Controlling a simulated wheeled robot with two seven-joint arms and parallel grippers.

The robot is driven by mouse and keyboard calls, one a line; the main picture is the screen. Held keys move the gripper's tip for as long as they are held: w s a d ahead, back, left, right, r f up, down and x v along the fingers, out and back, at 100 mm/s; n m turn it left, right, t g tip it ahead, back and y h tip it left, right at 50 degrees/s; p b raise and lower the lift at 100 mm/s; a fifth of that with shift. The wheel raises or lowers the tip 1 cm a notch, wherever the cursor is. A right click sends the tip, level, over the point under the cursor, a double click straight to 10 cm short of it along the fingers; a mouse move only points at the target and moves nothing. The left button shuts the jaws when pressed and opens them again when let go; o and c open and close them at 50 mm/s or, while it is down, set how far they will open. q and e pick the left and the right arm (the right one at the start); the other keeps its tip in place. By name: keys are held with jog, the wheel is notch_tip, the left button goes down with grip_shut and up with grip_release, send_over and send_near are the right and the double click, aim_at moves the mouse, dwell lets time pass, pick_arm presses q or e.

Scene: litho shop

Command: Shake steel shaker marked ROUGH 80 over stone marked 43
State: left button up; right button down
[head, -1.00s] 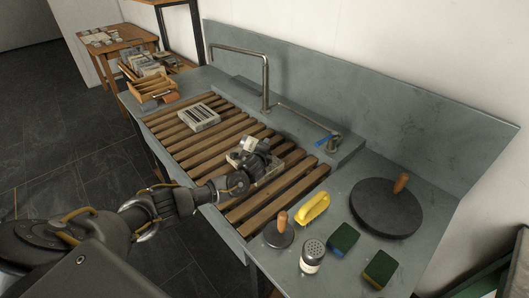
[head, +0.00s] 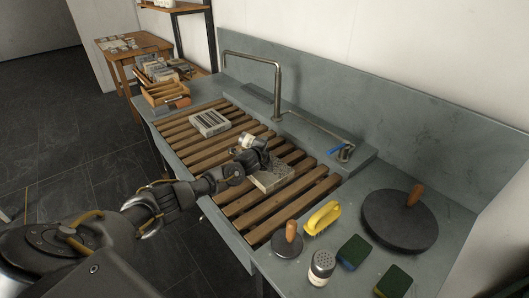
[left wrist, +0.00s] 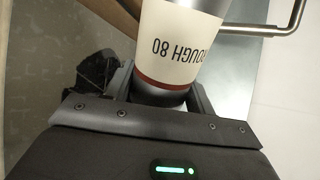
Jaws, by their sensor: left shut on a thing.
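My left gripper (head: 256,154) is shut on a steel shaker (head: 248,140) with a cream label and dark red band. In the left wrist view the label of the shaker (left wrist: 178,45) reads ROUGH 80, upside down in the picture. The gripper (left wrist: 160,92) holds it from the side. Below and beside the gripper a pale stone (head: 270,181) lies on the wooden slats, partly hidden by the arm. A second stone (head: 210,123) with dark bars lies farther back on the slats. I cannot read a number on either stone. My right gripper is not in view.
The slatted sink (head: 190,149) has a tall faucet (head: 278,90) behind it. On the right counter are another shaker (head: 321,268), a yellow brush (head: 322,217), sponges (head: 354,251), a small wooden-handled disc (head: 287,245) and a large one (head: 399,222). A wooden rack (head: 165,93) stands far left.

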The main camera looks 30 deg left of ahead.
pick_arm(q)
jog(key=shift+w+a+b, duration=0.25)
jog(key=shift+a+b, duration=0.05)
jog(key=shift+a, duration=0.35)
jog(key=shift+w+a+b, duration=0.2)
jog(key=shift+a+b, duration=0.1)
jog(key=shift+a, duration=0.35)
jog(key=shift+s+a+r+p, duration=0.1)
jog(key=shift+s+r+p, duration=0.1)
jog(key=shift+p, duration=0.25)
jog(key=shift+s+a+p, duration=0.25)
jog(key=shift+s+p, duration=0.4)
jog(key=shift+s, duration=0.15)
jog(key=shift+s+a+p, duration=0.3)
jog(key=shift+s+p, duration=0.3)
jog(key=shift+s, duration=0.2)
jog(key=shift+s+a+p, duration=0.25)
jog(key=shift+s+p, duration=0.4)
jog(key=shift+s, duration=0.15)
jog(key=shift+s+d, duration=0.1)
jog(key=shift+s, duration=0.15)
jog(key=shift+s+d+f+p, duration=0.1)
jog(key=shift+s+d+p, duration=0.6)
jog(key=shift+d, duration=0.95)
jog(key=shift+s+d+p, duration=0.4)
jog(key=shift+d+p, duration=0.45)
jog(key=shift+d, duration=0.85)
jog(key=shift+s+d+f+p, duration=0.1)
jog(key=shift+s+d+p, duration=0.6)
jog(key=shift+d, duration=0.95)
